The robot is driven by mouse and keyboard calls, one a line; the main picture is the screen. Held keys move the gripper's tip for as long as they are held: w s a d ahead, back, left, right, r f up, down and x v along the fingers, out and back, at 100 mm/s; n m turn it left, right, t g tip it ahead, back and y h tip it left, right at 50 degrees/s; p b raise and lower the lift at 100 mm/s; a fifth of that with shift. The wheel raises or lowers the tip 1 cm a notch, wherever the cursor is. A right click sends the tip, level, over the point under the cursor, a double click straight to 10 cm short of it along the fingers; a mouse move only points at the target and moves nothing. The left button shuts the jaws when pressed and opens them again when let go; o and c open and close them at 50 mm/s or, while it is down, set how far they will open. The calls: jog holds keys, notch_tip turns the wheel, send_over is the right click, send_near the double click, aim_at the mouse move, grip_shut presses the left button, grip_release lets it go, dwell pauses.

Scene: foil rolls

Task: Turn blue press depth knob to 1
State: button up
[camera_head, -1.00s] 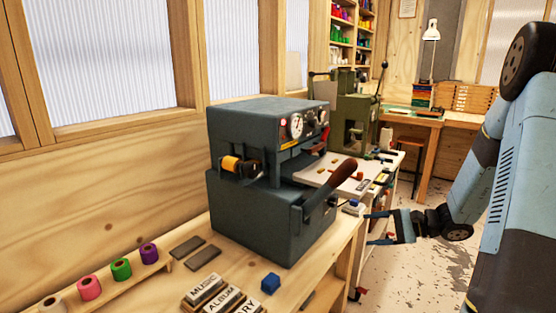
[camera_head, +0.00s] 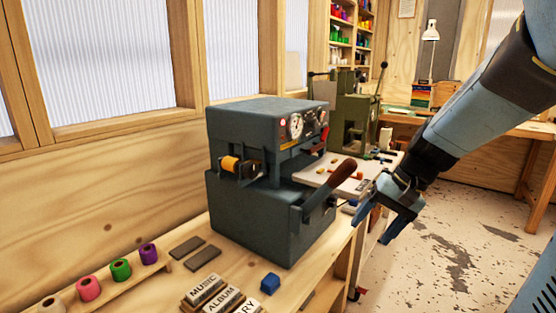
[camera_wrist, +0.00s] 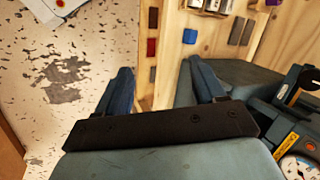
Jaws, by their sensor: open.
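The blue press (camera_head: 250,222) stands on the wooden bench in the head view, with a round gauge (camera_head: 296,125) and small dark knobs on its upper front. The knob markings are too small to read there. In the wrist view, the gauge (camera_wrist: 298,168) and a dark knob-like part (camera_wrist: 304,80) with a pale mark show at the right edge, partly cut off. I cannot read its setting. My gripper (camera_head: 375,228) is open and empty, in front and to the right of the press, lower than its panel. Its fingers also show in the wrist view (camera_wrist: 162,82), apart from the knob.
A brown-handled lever (camera_head: 327,190) juts from the press towards my gripper. A green machine (camera_head: 352,120) and a white-topped table stand behind it. Foil rolls (camera_head: 120,268), letter blocks and a blue cube (camera_head: 270,283) lie on the bench. The floor at right is clear.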

jog(key=s+d+r+n+t+h, duration=0.2)
jog(key=s+r+n+t+h, duration=0.1)
jog(key=s+r, duration=0.5)
jog(key=shift+s+d+r+t+h, duration=0.25)
jog(key=shift+s+d+t+h, duration=0.1)
jog(key=shift+s+t+h, duration=0.65)
